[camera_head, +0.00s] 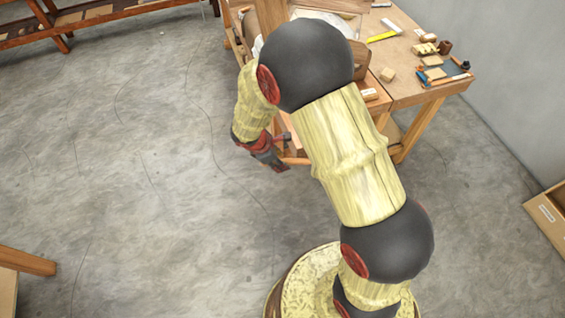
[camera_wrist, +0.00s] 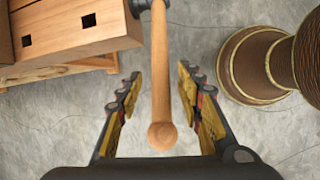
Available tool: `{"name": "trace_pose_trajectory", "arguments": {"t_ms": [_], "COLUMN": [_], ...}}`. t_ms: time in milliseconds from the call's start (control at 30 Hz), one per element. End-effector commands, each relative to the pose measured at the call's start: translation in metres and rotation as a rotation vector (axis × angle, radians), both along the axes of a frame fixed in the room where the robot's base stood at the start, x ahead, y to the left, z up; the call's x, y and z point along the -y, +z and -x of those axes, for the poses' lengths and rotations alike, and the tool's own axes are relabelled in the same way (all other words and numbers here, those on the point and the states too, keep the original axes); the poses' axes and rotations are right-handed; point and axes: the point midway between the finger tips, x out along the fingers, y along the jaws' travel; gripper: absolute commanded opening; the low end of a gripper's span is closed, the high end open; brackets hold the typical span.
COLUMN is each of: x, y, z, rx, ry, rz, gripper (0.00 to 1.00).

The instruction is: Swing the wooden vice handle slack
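The wooden vice handle (camera_wrist: 161,80) shows in the wrist view as a turned bar with a rounded knob at its near end. It passes through a dark metal screw head at the top, beside the wooden vice jaw (camera_wrist: 75,30) at upper left. My gripper (camera_wrist: 160,82) is open, with one finger on each side of the handle and a visible gap on both sides. In the head view my gripper (camera_head: 270,156) hangs at the front of the workbench (camera_head: 415,88). My arm hides most of the vice there.
Tools, small wooden blocks (camera_head: 387,74) and a yellow-edged square (camera_head: 383,36) lie on the bench top. A cardboard box (camera_head: 549,215) stands at the right. A low wooden rack (camera_head: 75,18) runs along the back left.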

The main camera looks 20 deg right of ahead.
Motion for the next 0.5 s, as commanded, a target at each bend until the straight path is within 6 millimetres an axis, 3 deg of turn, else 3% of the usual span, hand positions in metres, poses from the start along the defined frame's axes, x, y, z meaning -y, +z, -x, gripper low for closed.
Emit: {"name": "trace_pose_trajectory", "arguments": {"t_ms": [200, 500], "x": [0.009, 0.010], "y": [-0.020, -0.023], "z": [-0.002, -0.003], "rx": [-0.001, 0.000], "ry": [-0.002, -0.002], "rz": [0.000, -0.001], "gripper": [0.37, 0.37]}}
